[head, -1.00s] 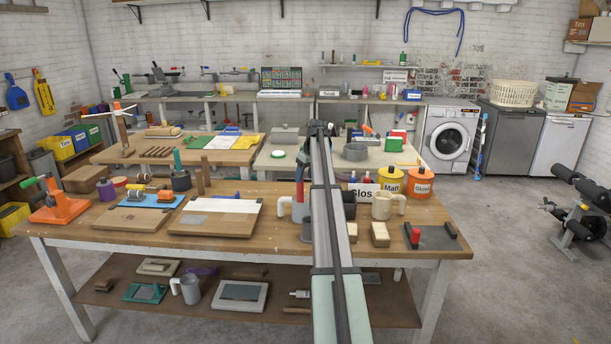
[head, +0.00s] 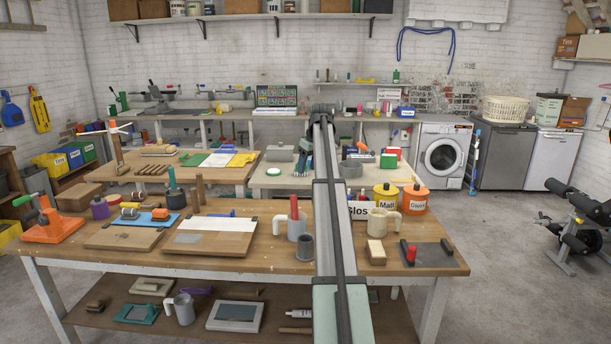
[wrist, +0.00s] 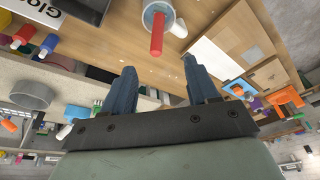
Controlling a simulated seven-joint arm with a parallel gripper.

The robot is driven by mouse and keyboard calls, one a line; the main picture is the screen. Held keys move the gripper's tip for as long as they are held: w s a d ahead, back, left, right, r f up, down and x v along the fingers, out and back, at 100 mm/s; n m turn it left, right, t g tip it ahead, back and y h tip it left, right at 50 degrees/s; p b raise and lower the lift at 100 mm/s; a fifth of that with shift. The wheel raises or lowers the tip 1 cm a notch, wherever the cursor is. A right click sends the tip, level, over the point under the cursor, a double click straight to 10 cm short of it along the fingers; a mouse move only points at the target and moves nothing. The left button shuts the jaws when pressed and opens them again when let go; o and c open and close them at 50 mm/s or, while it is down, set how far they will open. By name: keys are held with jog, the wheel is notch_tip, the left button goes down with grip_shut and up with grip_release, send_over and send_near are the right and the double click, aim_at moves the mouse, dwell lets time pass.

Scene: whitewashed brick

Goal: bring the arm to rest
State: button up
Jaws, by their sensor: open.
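My arm reaches forward from the bottom of the head view, over the front workbench (head: 150,258). My gripper (head: 304,160) shows small and dark just left of the arm's far end, above the back of the bench. In the wrist view my gripper (wrist: 162,85) has its two blue-grey fingers spread apart, with nothing between them. Beyond the fingertips is a pale mug (head: 297,229) with a red stick in it; it also shows in the wrist view (wrist: 176,27). The gripper appears clear of it.
A dark grey cup (head: 305,247) stands beside the mug. Boards (head: 210,240), an orange tool (head: 53,228) and bottles crowd the bench's left. A beige mug (head: 382,224), wooden block (head: 376,251), paint tins (head: 386,196) and dark tray (head: 436,256) stand right of the arm.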

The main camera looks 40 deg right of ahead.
jog(key=shift+s+r, duration=0.15)
jog(key=shift+r, duration=0.35)
jog(key=shift+g, duration=0.6)
jog(key=a+f, duration=1.6)
jog(key=a, duration=0.1)
jog(key=w+a+f, duration=0.1)
jog(key=a+f, duration=0.7)
jog(key=f, duration=0.1)
jog(key=shift+w+a, duration=0.1)
jog(key=shift+a, duration=0.15)
jog(key=s+a+f+g, duration=0.1)
jog(key=s+a+f, duration=0.4)
jog(key=a+f, duration=0.5)
jog(key=s+a+f, duration=0.6)
jog(key=a+f, duration=0.1)
jog(key=a, duration=0.6)
jog(key=s+a+f+g, duration=0.1)
jog(key=s+a+f, duration=0.45)
jog(key=s, duration=0.25)
jog(key=s+a+f, duration=0.4)
jog(key=s+a, duration=0.3)
jog(key=s, duration=0.1)
jog(key=s+f+g, duration=0.3)
jog(key=s+f, duration=0.7)
jog(key=s, duration=0.4)
jog(key=s+f+g, duration=0.3)
jog(key=s+f, duration=0.7)
jog(key=s, duration=0.4)
jog(key=shift+s+g+h, duration=0.3)
jog(key=shift+g, duration=0.1)
